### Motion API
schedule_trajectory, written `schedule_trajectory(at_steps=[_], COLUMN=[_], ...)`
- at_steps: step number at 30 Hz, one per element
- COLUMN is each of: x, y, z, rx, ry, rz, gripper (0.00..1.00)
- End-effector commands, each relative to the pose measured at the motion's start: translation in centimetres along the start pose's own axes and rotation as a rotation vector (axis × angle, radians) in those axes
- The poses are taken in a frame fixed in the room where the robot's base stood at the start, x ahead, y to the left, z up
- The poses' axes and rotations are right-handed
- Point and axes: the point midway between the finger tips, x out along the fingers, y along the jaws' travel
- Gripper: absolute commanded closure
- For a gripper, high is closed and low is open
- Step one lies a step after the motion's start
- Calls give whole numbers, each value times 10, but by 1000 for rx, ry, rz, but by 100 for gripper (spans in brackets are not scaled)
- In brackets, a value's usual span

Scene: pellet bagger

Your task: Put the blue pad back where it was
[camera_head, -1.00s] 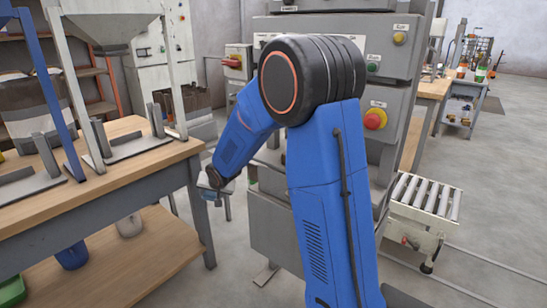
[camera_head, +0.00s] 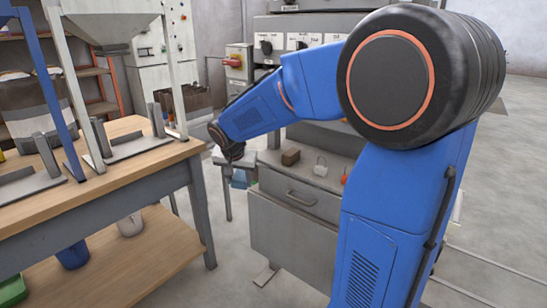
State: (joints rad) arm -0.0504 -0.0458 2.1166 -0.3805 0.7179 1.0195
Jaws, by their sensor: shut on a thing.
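My blue arm reaches left from the right side of the head view, and its dark wrist (camera_head: 231,146) points down beside the wooden bench. My gripper (camera_head: 237,167) is small and partly hidden under the wrist. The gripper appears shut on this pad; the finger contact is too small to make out. The pad hangs near the left side of the grey cabinet.
The wooden bench (camera_head: 110,190) with metal frames stands at left. Open floor lies between bench and cabinet.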

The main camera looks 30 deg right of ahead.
Motion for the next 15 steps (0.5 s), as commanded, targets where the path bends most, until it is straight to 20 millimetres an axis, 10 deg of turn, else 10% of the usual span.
schedule_trajectory(at_steps=[7, 15], x=[-58, -63], y=[52, 67], z=[12, 0], rx=[68, 87], ry=[-40, -54], rz=[105, 134], gripper=[79, 79])
